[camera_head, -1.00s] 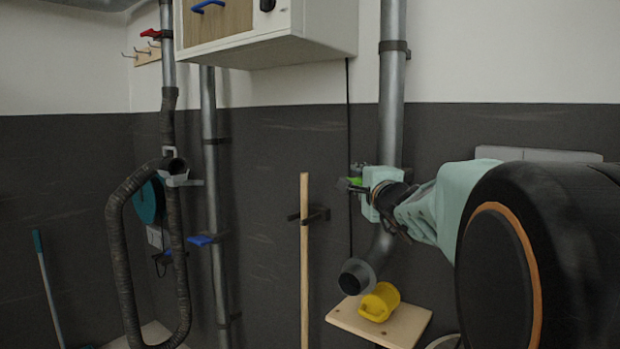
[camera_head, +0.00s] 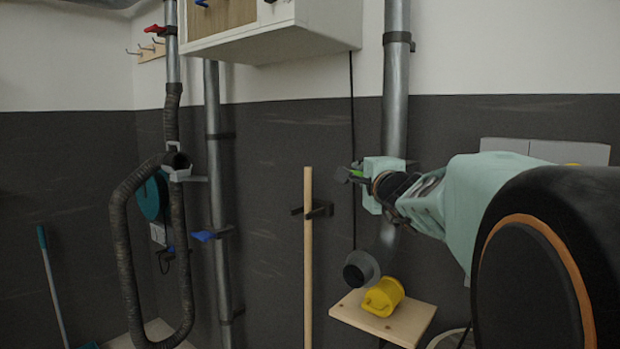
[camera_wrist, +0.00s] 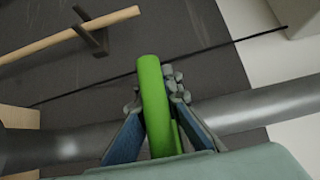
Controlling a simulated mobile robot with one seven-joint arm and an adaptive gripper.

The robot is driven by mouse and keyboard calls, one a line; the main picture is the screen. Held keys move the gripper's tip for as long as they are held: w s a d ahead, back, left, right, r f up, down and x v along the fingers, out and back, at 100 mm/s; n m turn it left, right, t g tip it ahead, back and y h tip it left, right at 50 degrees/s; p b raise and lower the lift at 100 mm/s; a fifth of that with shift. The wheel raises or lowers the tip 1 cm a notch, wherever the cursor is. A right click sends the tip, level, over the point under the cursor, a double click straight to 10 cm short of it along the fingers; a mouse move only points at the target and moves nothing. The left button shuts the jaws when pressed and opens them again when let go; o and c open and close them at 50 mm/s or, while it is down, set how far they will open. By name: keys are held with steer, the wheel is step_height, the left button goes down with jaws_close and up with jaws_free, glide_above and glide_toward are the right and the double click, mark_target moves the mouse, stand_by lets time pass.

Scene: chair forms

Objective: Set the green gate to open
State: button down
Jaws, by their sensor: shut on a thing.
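In the head view only a small green bit of the gate (camera_head: 357,173) shows at my gripper (camera_head: 360,173), in front of the right-hand pipe (camera_head: 395,120). My gripper hides most of the gate and its joint with the pipe.
A blue gate (camera_head: 204,236) sits on the left pipe (camera_head: 213,150) and a red one (camera_head: 155,29) is higher up. A wooden pole (camera_head: 308,250) stands left of my gripper. A white cabinet (camera_head: 300,35) hangs above.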

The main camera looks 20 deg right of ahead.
steer(key=shift+s+a+f+b, duration=0.2)
steer(key=shift+a+b, duration=0.1)
steer(key=shift+b, duration=0.05)
steer(key=c, duration=2.1)
jaws_free()
steer(key=shift+s+a+r, duration=0.15)
steer(key=shift+a, duration=0.05)
steer(key=shift+r, duration=0.1)
